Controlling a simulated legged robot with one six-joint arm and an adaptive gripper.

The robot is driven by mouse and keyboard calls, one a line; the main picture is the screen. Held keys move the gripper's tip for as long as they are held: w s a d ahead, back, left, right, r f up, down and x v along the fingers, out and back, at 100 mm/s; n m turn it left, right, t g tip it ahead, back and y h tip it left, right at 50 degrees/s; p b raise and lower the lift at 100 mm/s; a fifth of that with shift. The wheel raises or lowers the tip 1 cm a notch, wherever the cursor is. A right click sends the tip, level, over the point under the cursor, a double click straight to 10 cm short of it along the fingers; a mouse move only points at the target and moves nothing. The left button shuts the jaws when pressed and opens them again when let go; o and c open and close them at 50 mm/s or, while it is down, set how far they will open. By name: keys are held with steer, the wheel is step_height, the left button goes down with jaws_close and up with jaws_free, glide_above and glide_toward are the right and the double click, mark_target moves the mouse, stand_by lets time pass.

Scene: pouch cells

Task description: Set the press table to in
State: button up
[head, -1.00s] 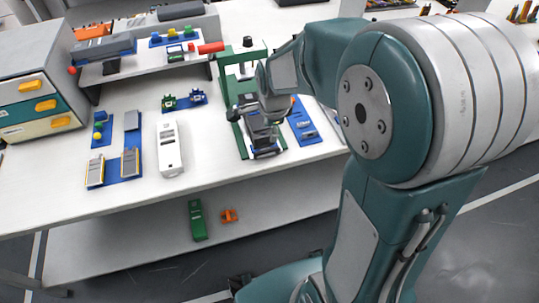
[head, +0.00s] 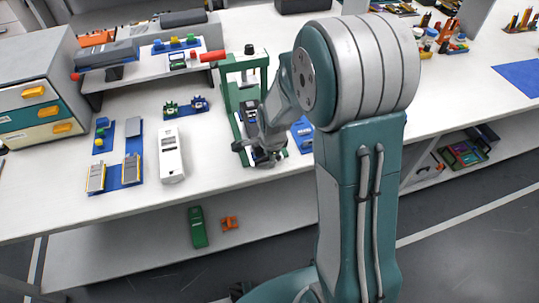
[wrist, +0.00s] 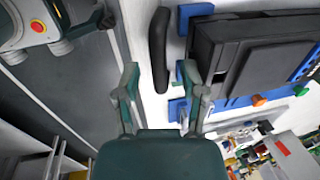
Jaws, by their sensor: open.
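The press is a green frame (head: 228,88) with a black knob on top, at the middle of the bench in the head view. My gripper (head: 260,155) is low at its front side and partly hides it. In the wrist view my gripper (wrist: 160,85) is open and empty. A black bar-shaped handle (wrist: 158,45) shows between the lines of its two fingers; I cannot tell whether they touch it. Beside it, past the right finger, is a dark block (wrist: 255,48) over blue parts, which looks like the press table. How far in it stands is hidden by my arm in the head view.
A white device (head: 171,155) and a blue tray (head: 132,168) lie left of the press. A raised shelf (head: 135,80) and a drawer cabinet (head: 35,92) stand further left. A green item (head: 198,227) lies on the lower shelf. The bench front is clear.

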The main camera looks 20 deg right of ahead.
jaws_close()
steer(key=shift+w, duration=0.1)
